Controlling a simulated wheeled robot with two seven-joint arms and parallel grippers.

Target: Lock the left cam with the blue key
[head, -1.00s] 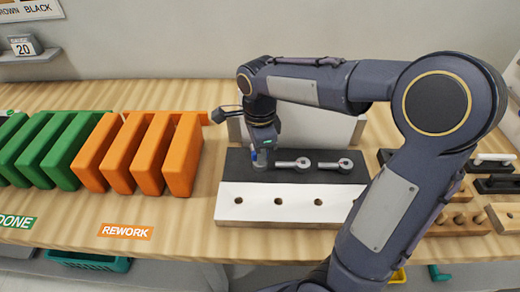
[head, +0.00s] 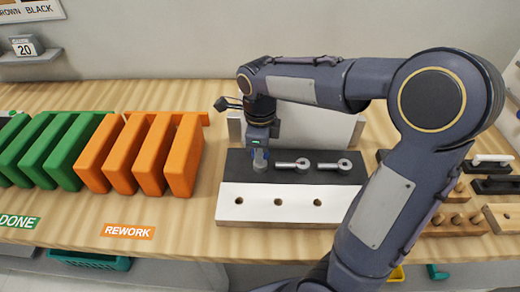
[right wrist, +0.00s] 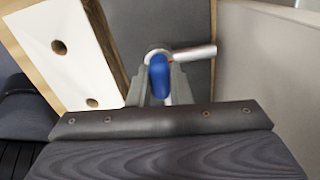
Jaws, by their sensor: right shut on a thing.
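The work block has a black rear strip and a white front strip (head: 290,202). My right gripper (head: 260,152) is over the left end of the black strip, pointing down. It is shut on the blue key (right wrist: 158,78), which stands between its fingers in the right wrist view. The key's lower end is at the left cam (right wrist: 158,54), whose silver arm points right there; how deeply it is seated cannot be told. In the head view the left cam is mostly hidden by the gripper. The middle cam (head: 302,163) and right cam (head: 344,164) have arms pointing left. My left gripper is not in view.
A pale upright panel (head: 325,130) stands behind the block. Orange pieces (head: 184,155) and green pieces (head: 70,155) stand to the left. Wooden and black holders (head: 455,218) lie to the right. Bare table shows between the orange pieces and the block.

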